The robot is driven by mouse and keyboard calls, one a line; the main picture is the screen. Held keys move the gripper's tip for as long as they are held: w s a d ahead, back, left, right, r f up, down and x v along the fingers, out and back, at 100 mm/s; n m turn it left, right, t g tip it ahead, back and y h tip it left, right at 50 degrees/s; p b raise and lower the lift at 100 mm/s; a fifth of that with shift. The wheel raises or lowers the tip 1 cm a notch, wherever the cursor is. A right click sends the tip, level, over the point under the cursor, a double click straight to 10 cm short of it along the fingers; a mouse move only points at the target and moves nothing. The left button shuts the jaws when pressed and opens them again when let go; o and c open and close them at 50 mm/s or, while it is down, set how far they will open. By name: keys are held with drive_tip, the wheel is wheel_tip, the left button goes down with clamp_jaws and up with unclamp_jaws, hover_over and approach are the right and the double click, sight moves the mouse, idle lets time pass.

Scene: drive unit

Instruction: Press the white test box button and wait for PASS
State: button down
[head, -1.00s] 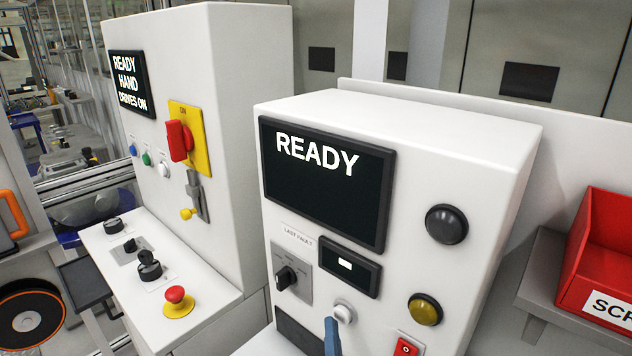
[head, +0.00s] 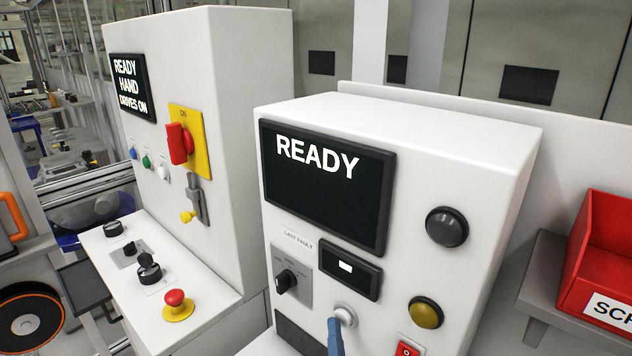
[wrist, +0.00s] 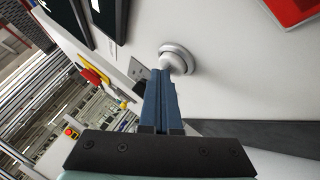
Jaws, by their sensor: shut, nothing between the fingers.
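The white test box (head: 420,110) stands in the middle of the head view, and its screen (head: 325,195) reads READY. Its white round button (head: 346,314) sits on the front face below the small display; it also shows in the wrist view (wrist: 178,56). My gripper (head: 334,324) has blue fingers, shut and empty, in front of the button at its lower left. In the wrist view the fingertips (wrist: 159,78) are right by the button and overlap its edge. I cannot tell whether they touch it.
A dark knob (head: 285,281), a red rocker switch (head: 408,351), a yellow lamp (head: 426,312) and a dark lamp (head: 447,227) surround the button. At left stands another cabinet (head: 240,120) with a red emergency stop (head: 176,300). A red bin (head: 610,260) is at right.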

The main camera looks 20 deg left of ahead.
idle(0.3)
drive_tip(key=shift+s+a, duration=0.25)
drive_tip(key=shift+s, duration=0.5)
drive_tip(key=shift+s, duration=0.1)
drive_tip(key=shift+s+a+b, duration=0.3)
drive_tip(key=shift+s+a, duration=0.05)
drive_tip(key=shift+s, duration=0.55)
drive_tip(key=shift+s+a+b, duration=0.35)
drive_tip(key=shift+s, duration=0.6)
drive_tip(key=shift+s+a+b, duration=0.3)
drive_tip(key=shift+s+a, duration=0.05)
drive_tip(key=shift+s, duration=0.55)
